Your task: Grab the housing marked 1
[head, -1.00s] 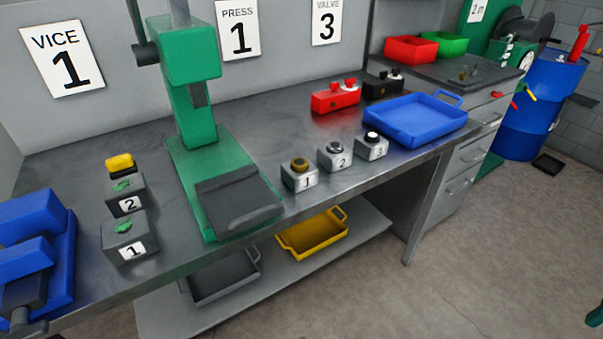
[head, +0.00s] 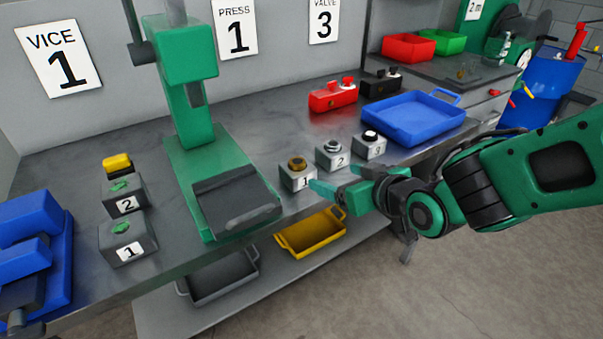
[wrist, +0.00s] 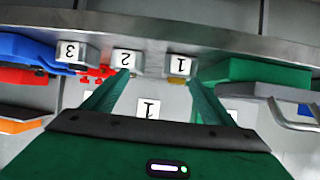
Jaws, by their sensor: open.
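Two things carry a 1. One is a small pale grey block (head: 291,182) with a brown ring on top, at the bench's front edge right of the green press; it also shows in the wrist view (wrist: 180,66). The other is a darker grey block (head: 118,252) with a green top, at the left beside the blue vice. My gripper (head: 334,181) is open and empty. Its fingers are near the ringed block, one tip overlapping its lower right in the head view; whether they touch I cannot tell. In the wrist view the open fingers (wrist: 156,82) point toward the row.
Similar ringed blocks marked 2 (head: 329,160) and 3 (head: 366,151) stand close to the right. The green press (head: 182,150) stands left. A blue tray (head: 410,125) lies behind. A yellow tray (head: 312,240) is on the lower shelf.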

